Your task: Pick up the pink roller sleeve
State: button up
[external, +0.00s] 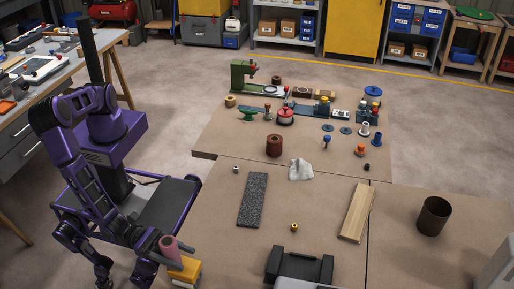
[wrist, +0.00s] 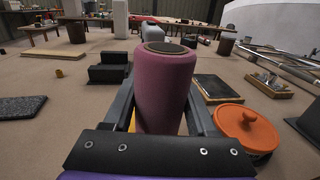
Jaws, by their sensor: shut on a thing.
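The pink roller sleeve (wrist: 165,85) stands upright between the two fingers of my gripper (wrist: 163,112) in the wrist view. The gripper is shut on it, one finger along each side. Its dark, ringed top end faces up, and its lower end is hidden behind the gripper body. In the external view the sleeve (external: 169,246) is at the lower left, at my gripper (external: 172,256), just above a yellow block (external: 187,270). I cannot tell whether the sleeve touches that block.
An orange lidded pot (wrist: 247,128) stands close to the right finger. A black tray (wrist: 215,88) lies behind it. A black stepped block (wrist: 108,70) is ahead on the left.

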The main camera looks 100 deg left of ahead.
grip_shut()
notch_tip(320, 180, up, 9)
jog(key=b, duration=0.3)
send_over(193, 269)
jog(key=shift+f, duration=4.35)
